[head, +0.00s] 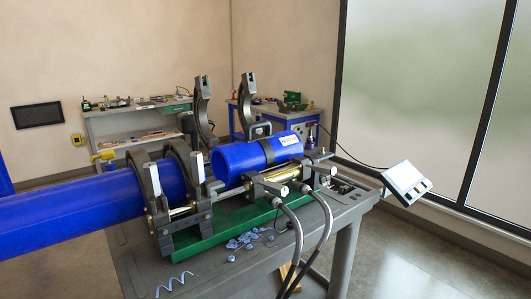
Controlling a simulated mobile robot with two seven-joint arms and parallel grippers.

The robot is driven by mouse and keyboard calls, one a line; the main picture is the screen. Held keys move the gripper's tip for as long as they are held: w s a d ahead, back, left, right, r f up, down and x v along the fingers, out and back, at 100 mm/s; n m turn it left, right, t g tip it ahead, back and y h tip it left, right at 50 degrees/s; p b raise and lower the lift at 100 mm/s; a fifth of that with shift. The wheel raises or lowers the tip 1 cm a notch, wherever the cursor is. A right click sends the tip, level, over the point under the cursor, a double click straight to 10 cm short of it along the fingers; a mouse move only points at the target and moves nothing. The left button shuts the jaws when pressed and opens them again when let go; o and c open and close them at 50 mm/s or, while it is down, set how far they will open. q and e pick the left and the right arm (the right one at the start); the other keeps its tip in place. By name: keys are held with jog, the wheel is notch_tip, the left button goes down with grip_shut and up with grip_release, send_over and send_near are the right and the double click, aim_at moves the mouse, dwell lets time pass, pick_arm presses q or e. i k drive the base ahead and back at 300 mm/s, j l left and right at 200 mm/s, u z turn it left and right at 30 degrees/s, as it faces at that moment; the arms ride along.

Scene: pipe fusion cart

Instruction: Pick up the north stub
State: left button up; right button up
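A short blue pipe piece (257,158), apparently the north stub, lies in the right-hand part of the fusion machine. It has a white label on top and a dark band around it. Its open left end faces the long blue pipe (80,208), with a gap between them. Two clamp halves (203,108) stand raised open behind the short piece. Two clamp rings (181,172) stand around the long pipe. Neither of my grippers is in view.
The machine sits on a green base on a grey cart (235,275). Blue shavings (243,241) lie in front. Two hoses (322,220) hang off the front edge. A control box (405,184) stands at the right. Workbenches (135,118) stand behind; floor at right is clear.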

aim_at(259, 153)
jog(key=i+l, duration=0.2)
jog(key=l, duration=0.15)
jog(key=i+l+u, duration=0.1)
jog(key=l, duration=0.25)
jog(key=i+l+u, duration=0.1)
jog(key=i+l, duration=0.2)
